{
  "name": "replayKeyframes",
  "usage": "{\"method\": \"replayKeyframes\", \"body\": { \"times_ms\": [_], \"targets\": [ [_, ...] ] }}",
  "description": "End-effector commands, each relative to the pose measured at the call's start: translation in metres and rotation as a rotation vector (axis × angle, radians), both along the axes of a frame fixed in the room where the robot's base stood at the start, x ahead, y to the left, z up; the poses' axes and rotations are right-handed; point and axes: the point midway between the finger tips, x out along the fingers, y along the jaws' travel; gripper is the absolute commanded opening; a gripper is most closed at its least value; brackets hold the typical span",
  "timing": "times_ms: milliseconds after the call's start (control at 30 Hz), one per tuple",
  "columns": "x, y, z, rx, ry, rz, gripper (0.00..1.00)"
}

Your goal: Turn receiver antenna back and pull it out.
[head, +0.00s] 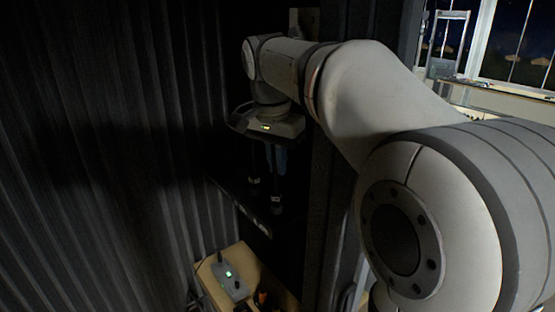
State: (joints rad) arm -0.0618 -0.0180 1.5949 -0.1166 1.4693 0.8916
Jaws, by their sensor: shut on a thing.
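My gripper (265,192) hangs at the end of my arm, pointing down in a dark recess beside the corrugated wall. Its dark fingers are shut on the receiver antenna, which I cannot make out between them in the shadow. A dark shelf-like surface (240,205) with a lighter front edge lies just under the fingers. I cannot tell whether this is the receiver's top or a shelf. The antenna's tilt and its socket are hidden by darkness and the gripper.
A light wooden box (262,283) stands below at the bottom, with a grey device (230,278) with a lit green light on it. The corrugated dark wall (100,150) fills the left. A window (515,45) and a pale counter (500,100) are at upper right. My arm crosses the right.

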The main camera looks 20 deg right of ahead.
Motion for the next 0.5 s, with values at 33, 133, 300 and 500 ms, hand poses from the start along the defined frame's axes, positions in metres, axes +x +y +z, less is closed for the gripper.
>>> {"method": "replayKeyframes", "body": {
  "times_ms": [33,133,300,500],
  "targets": [
    [-0.0002,0.0002,-0.0002,0.001,0.001,0.001,0.00],
    [-0.0002,0.0002,-0.0002,0.001,0.001,0.001,0.00],
    [-0.0002,0.0001,0.0020,0.001,0.001,0.002,0.00],
    [-0.0002,-0.0005,0.0073,0.001,0.001,0.001,0.00]
  ]
}}
